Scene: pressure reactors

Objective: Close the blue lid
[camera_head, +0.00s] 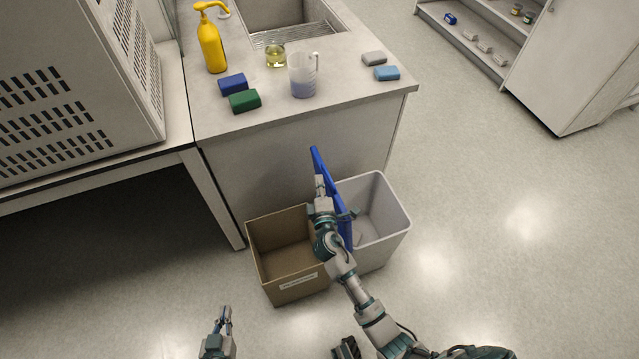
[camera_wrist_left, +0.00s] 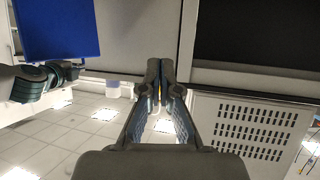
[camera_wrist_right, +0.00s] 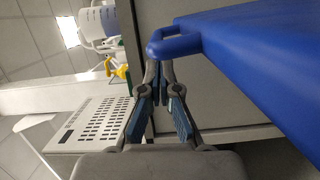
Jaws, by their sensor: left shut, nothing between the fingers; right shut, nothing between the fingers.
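The blue lid (camera_head: 331,184) stands open, tilted up on edge, at the left side of the grey bin (camera_head: 401,218), whose top is uncovered. My right gripper (camera_head: 319,182) is shut and empty on the left face side of the lid, close to it. In the right wrist view the lid (camera_wrist_right: 265,58) fills the upper right, with its looped handle near the shut right fingers (camera_wrist_right: 160,70). I cannot tell whether they touch. My left gripper (camera_head: 226,312) is shut and empty, low and left of the bins. The lid also shows in the left wrist view (camera_wrist_left: 58,30).
A brown box (camera_head: 263,226) stands directly left of the grey bin, under my right arm. The counter (camera_head: 340,107) behind holds a yellow pump bottle (camera_head: 211,45), a beaker (camera_head: 302,77) and several small blocks. Floor right of the bin is clear.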

